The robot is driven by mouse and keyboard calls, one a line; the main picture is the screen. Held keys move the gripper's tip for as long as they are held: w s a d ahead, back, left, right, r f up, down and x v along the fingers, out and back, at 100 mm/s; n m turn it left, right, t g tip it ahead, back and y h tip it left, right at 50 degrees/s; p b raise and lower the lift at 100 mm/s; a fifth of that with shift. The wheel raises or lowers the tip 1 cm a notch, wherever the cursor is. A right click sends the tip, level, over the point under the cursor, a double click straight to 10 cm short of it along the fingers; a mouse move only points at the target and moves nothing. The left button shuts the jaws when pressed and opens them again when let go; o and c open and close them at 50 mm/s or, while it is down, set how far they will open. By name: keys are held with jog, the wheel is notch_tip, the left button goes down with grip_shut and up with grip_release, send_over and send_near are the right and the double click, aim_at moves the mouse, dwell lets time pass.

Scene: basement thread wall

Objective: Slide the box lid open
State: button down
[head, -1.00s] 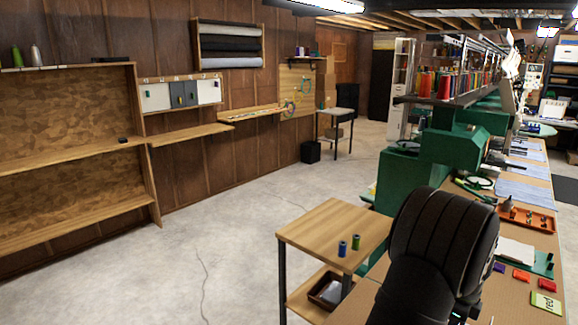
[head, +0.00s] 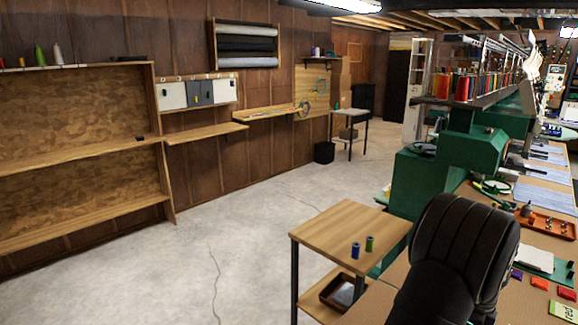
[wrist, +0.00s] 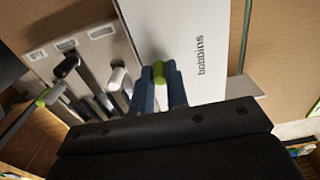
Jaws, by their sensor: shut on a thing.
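The white box lid (wrist: 195,45), printed "bobbins", fills the upper middle of the wrist view. My gripper (wrist: 161,84) reaches over it with two blue fingers. The fingers are shut on a small yellow-green piece (wrist: 158,69) at the lid's left part. I cannot tell whether this piece is a knob fixed to the lid. My black wrist hides the near end of the box. In the head view my own arm covers this place, and neither the gripper nor the box can be made out.
Several tools (wrist: 92,75) with dark and white ends lie beside the lid on a pale labelled board (wrist: 68,48).

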jog(key=shift+w+d, duration=3.15)
jog(key=shift+d, duration=0.05)
jog(key=c, duration=1.4)
grip_release()
notch_tip(320, 180, up, 6)
notch_tip(320, 180, up, 4)
